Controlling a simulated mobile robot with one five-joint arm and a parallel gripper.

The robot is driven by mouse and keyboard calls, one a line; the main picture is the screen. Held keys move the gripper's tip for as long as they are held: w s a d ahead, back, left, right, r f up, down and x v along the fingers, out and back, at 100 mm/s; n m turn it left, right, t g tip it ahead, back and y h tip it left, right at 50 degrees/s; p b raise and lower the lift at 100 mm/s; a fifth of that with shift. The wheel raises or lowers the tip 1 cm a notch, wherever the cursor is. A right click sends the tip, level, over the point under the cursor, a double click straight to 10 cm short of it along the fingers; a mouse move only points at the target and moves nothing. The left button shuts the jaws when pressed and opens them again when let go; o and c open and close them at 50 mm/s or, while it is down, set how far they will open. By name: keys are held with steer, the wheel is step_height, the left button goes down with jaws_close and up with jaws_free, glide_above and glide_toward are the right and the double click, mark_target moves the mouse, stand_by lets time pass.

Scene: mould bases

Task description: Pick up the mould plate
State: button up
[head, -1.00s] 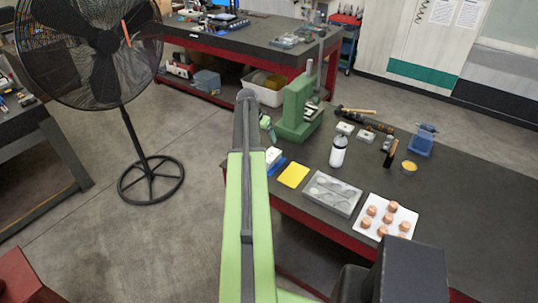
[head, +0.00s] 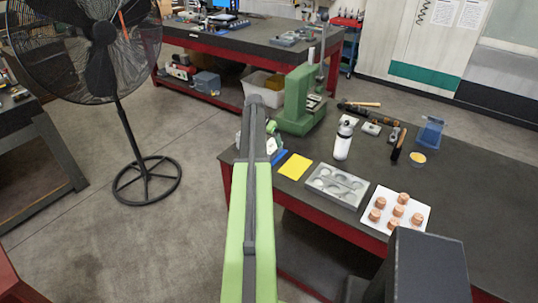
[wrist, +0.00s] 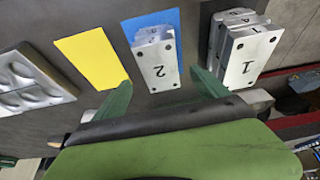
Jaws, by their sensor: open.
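In the wrist view, a metal mould plate marked 2 (wrist: 157,64) stands on a blue mat (wrist: 165,19). My gripper (wrist: 161,88) is open, its green fingers to either side of and a little short of that plate, touching nothing I can see. To the right is a stack of metal plates (wrist: 243,52), its nearest marked 1, with another numbered plate behind. In the head view my arm partly hides the gripper, and a pale plate (head: 271,146) shows beside it near the blue mat (head: 280,157).
A yellow mat (head: 295,166) lies beside the blue one. A grey cavity tray (head: 336,186), a white sheet (head: 418,214) with several copper-coloured pieces and a bottle (head: 343,140) stand on the dark bench. A green press (head: 298,104) is behind. A fan (head: 103,34) stands left on open floor.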

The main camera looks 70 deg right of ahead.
mark_target(270, 146)
steer(key=b+x, duration=0.4)
steer(key=x, duration=0.1)
steer(key=shift+w+a+f, duration=0.15)
steer(key=shift+w+f, duration=0.05)
steer(key=shift+w, duration=0.1)
steer(key=shift+r, duration=0.2)
jaws_close()
